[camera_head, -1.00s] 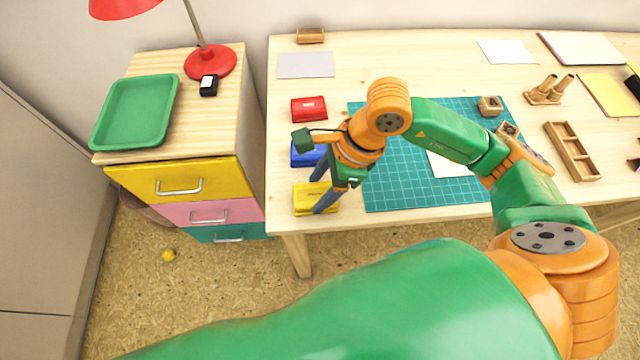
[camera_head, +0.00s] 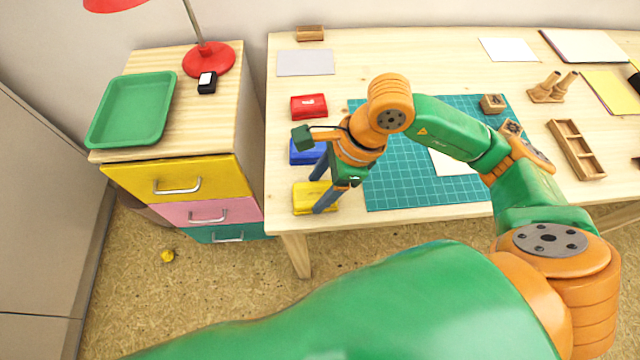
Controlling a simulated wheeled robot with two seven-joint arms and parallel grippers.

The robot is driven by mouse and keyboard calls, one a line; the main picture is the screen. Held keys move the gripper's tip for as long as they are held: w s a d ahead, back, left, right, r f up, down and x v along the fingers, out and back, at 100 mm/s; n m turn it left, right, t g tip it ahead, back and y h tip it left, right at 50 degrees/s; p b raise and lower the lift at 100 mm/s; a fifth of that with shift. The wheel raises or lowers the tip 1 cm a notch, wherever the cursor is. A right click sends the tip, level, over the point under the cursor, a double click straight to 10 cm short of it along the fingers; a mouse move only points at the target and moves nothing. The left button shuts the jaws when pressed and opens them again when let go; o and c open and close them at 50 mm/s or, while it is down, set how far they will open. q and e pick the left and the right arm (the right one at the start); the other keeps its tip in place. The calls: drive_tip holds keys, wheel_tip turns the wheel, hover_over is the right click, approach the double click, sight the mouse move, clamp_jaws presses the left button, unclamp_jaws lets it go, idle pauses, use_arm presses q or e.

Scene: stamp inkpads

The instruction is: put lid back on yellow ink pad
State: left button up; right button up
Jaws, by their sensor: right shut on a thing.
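The yellow ink pad (camera_head: 306,199) lies at the table's front left corner. My right gripper (camera_head: 320,194) points down at it, with its fingers over the pad's right part. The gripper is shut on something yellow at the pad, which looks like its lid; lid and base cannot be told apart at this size. Whether the lid sits fully on the base cannot be told, since the fingers hide part of it. My left gripper is not in view.
A blue ink pad (camera_head: 304,153) and a red ink pad (camera_head: 309,106) lie in a row behind the yellow one. A teal cutting mat (camera_head: 400,188) lies to the right. A drawer cabinet (camera_head: 180,185) with a green tray (camera_head: 131,110) stands left of the table.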

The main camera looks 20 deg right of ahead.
drive_tip(key=o, duration=1.5)
drive_tip(key=shift+o, duration=0.2)
drive_tip(key=shift+r, duration=0.15)
drive_tip(key=shift+r+p, duration=2.5)
drive_tip(key=shift+r, duration=0.95)
clamp_jaws()
drive_tip(key=shift+f, duration=0.2)
